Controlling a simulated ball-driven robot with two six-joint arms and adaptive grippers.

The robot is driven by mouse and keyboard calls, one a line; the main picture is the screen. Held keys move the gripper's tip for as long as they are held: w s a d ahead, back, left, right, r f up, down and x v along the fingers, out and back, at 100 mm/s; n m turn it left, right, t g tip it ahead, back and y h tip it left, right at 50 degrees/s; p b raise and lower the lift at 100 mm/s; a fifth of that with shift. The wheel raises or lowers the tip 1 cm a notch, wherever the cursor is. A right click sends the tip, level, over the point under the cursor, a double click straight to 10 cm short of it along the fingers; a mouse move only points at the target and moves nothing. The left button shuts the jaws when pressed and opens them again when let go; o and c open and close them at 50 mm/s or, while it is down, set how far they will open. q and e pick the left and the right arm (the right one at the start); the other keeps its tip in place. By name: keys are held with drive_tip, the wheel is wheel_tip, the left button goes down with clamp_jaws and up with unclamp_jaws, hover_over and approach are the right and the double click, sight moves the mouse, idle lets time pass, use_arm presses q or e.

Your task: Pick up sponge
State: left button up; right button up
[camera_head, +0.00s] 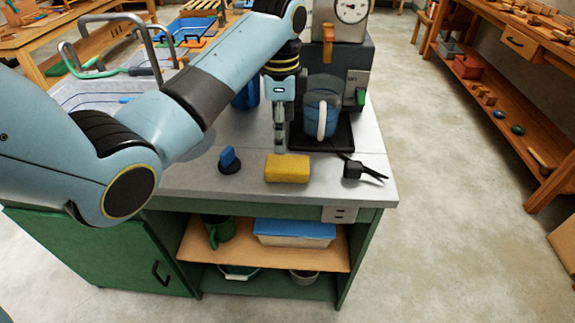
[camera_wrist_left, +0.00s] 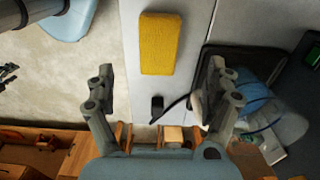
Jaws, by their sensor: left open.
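The yellow sponge (camera_head: 287,168) lies flat near the front edge of the grey counter (camera_head: 190,182). It also shows upright in the picture at the top middle of the left wrist view (camera_wrist_left: 160,43). My left gripper (camera_head: 279,145) points down just behind the sponge in the head view and appears apart from it. In the left wrist view my left gripper (camera_wrist_left: 156,88) has its two fingers spread wide, with nothing held between them. My right gripper is not in view.
A blue-handled tamper (camera_head: 229,160) stands left of the sponge, and a black-handled tool (camera_head: 362,171) lies right. A blue jug with a white handle (camera_head: 321,118) stands on a black tray behind. A sink is at the left. Floor is open at right.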

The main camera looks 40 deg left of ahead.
sight(281, 163)
use_arm(q)
wheel_tip(281, 163, down, 5)
drive_tip(key=shift+w, duration=0.1)
drive_tip(key=f, duration=0.5)
drive_tip(key=shift+s+f, duration=0.2)
drive_tip(key=c, duration=1.1)
